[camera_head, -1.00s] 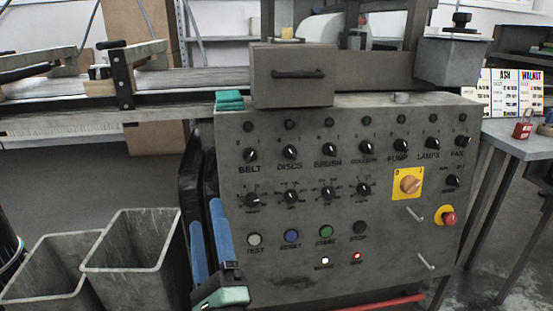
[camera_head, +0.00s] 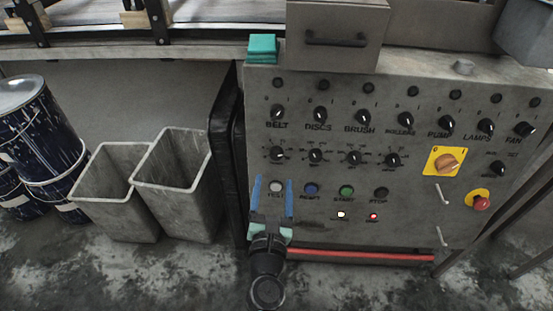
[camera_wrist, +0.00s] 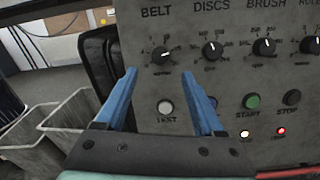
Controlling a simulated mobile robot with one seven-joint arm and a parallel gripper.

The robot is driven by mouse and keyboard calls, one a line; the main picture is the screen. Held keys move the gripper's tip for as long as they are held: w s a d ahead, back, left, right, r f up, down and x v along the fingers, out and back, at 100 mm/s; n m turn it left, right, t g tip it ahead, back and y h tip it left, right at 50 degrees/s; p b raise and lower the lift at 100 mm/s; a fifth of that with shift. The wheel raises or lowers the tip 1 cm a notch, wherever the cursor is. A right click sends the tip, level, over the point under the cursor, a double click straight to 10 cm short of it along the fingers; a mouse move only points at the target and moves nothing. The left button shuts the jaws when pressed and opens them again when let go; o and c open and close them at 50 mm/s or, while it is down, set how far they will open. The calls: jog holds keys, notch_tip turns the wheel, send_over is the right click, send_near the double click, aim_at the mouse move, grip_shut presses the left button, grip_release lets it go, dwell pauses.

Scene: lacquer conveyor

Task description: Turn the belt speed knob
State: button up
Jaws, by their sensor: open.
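The grey control panel (camera_head: 420,215) fills the right of the head view. Its top row has a black knob (camera_head: 278,112) above the label BELT. Below that label sits a second black knob with a scale, the belt speed knob (camera_head: 277,154); it also shows in the wrist view (camera_wrist: 162,56), with its white pointer near horizontal. My gripper (camera_head: 269,184) is open and empty, its two blue fingers pointing up at the panel around the white TEST button. In the wrist view the fingers (camera_wrist: 158,78) lie below and either side of the belt speed knob, apart from it.
Neighbouring knobs (camera_head: 316,156) sit close to the right. The TEST button (camera_head: 276,187) and blue RESET button (camera_head: 311,189) are near the fingers. A red bar (camera_head: 350,257) runs along the panel's bottom. Two grey bins (camera_head: 180,200) and drums (camera_head: 40,130) stand left.

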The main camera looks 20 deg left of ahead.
aim_at(276, 156)
jog(key=b+x, duration=0.1)
jog(key=x, duration=0.6)
jog(key=shift+w, duration=0.4)
jog(key=shift+c, duration=0.2)
grip_shut()
